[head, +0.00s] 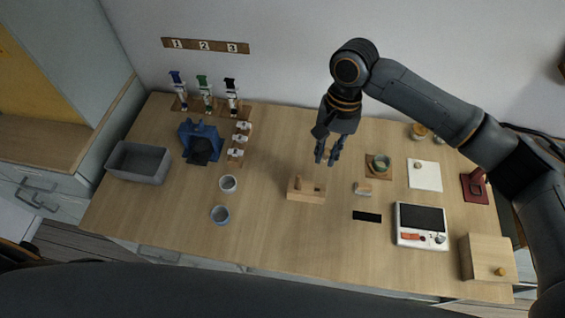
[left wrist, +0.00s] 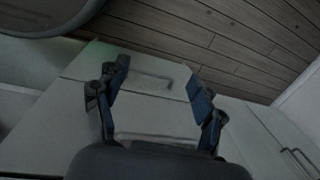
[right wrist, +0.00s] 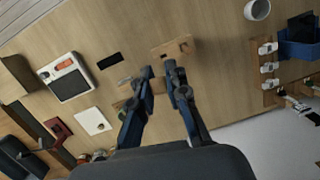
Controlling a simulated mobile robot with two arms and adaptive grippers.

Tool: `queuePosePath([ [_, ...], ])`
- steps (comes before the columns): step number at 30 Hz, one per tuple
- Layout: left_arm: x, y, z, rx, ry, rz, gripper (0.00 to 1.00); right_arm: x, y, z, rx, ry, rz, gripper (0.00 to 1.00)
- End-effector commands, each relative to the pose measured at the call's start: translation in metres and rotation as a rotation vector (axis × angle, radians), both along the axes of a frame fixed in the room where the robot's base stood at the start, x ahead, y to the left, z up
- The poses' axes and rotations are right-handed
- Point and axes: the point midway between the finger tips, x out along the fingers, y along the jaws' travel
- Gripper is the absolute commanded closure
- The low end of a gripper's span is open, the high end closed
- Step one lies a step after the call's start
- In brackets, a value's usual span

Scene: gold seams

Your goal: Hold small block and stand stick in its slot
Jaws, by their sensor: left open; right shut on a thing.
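A light wooden block (head: 306,195) lies on the table near the middle, with a raised part at its left end. In the right wrist view this block (right wrist: 170,50) shows a dark spot at one end. A smaller pale block (head: 363,188) lies to its right. My right gripper (head: 326,160) is above the table, just behind and right of the wooden block. My left gripper (left wrist: 160,92) is open and empty, away from the table by pale cabinet fronts.
A black pad (head: 367,216) and a white device (head: 422,225) lie to the right. Two small bowls (head: 228,184) stand left, beyond a clear stretch of table. A grey bin (head: 138,163) and blue holder (head: 199,140) stand farther left.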

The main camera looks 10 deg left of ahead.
Motion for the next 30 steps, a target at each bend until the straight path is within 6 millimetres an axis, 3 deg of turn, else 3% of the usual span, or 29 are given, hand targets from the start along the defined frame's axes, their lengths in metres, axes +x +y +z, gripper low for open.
queuePosePath([
  [1,0.009,0.035,0.011,0.031,0.016,0.053,0.31,0.0,0.0,0.0,0.0,0.0,0.0,0.99],
  [6,0.027,0.125,0.055,0.102,0.092,0.283,0.31,0.0,0.0,0.0,0.0,0.0,0.001,0.99],
  [12,0.036,0.215,0.133,0.182,0.197,0.584,0.31,0.0,0.0,0.0,0.0,0.0,0.001,0.99],
  [16,0.039,0.258,0.196,0.232,0.275,0.77,0.31,0.0,0.0,0.0,0.0,0.0,0.001,0.99],
  [19,0.048,0.278,0.248,0.268,0.336,0.859,0.31,0.0,0.0,0.0,0.0,0.0,0.001,0.99],
  [22,0.073,0.283,0.293,0.299,0.384,0.801,0.31,0.0,0.0,0.0,0.0,0.0,0.001,0.99],
  [26,0.118,0.271,0.318,0.315,0.396,0.562,0.31,0.0,0.0,0.0,0.0,0.0,0.001,0.99],
  [30,0.185,0.241,0.336,0.309,0.367,0.23,0.31,0.0,0.0,0.0,0.0,0.0,0.001,0.99],
])
